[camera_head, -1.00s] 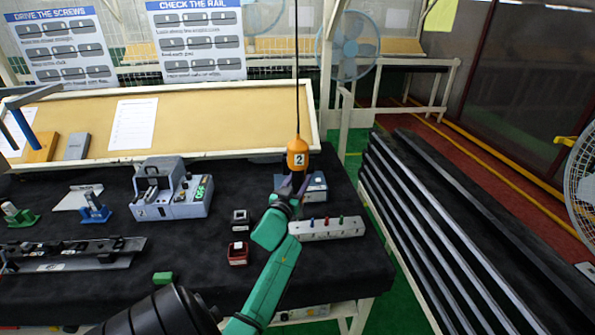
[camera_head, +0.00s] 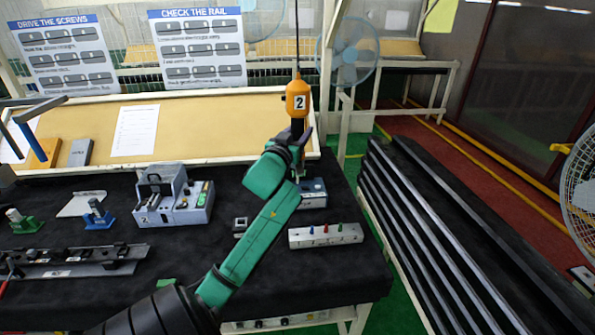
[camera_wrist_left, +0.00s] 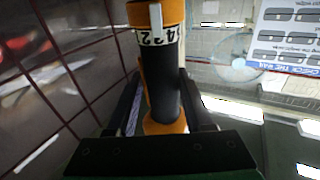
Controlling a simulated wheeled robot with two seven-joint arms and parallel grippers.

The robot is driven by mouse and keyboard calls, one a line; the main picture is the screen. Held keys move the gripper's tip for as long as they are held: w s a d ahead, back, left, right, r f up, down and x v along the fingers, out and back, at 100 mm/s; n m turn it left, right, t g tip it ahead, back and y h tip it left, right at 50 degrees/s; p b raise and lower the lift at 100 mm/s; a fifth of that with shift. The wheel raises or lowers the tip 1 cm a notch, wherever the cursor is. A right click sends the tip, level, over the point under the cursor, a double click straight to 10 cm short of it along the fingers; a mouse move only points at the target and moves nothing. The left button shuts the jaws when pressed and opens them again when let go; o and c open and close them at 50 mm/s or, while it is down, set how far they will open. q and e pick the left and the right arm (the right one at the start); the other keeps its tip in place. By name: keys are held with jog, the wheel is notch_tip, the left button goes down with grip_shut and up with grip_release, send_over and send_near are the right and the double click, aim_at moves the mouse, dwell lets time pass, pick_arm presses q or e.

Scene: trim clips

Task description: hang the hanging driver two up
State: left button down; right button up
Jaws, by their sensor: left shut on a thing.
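The hanging driver two (camera_head: 298,97) has an orange body marked "2" and hangs upright from a dark cord (camera_head: 297,40) above the back right of the table. My left gripper (camera_head: 300,133) is just under the orange body, shut on the driver's dark grip. In the left wrist view the black grip (camera_wrist_left: 162,88) stands between the two fingers, with orange above and below it. The driver's lower end is mostly hidden behind my gripper in the head view. My right gripper is not in view.
Below the arm are a blue-grey box (camera_head: 313,193) and a grey strip with coloured knobs (camera_head: 326,235). A grey machine (camera_head: 173,197) and a rail (camera_head: 85,262) lie to the left. A tan sloped board (camera_head: 210,125) stands behind. Stacked dark rails (camera_head: 440,235) are at right.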

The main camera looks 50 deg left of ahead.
pick_arm(q)
notch_tip(320, 180, up, 2)
jog(key=shift+r, duration=0.1)
jog(key=s+a+r, duration=0.1)
jog(key=a, duration=0.7)
jog(key=shift+s+r, duration=0.3)
jog(key=shift+r, duration=0.05)
jog(key=shift+a, duration=0.15)
jog(key=shift+c, duration=1.1)
grip_release()
jog(key=shift+f, duration=0.1)
jog(key=shift+o, duration=1.1)
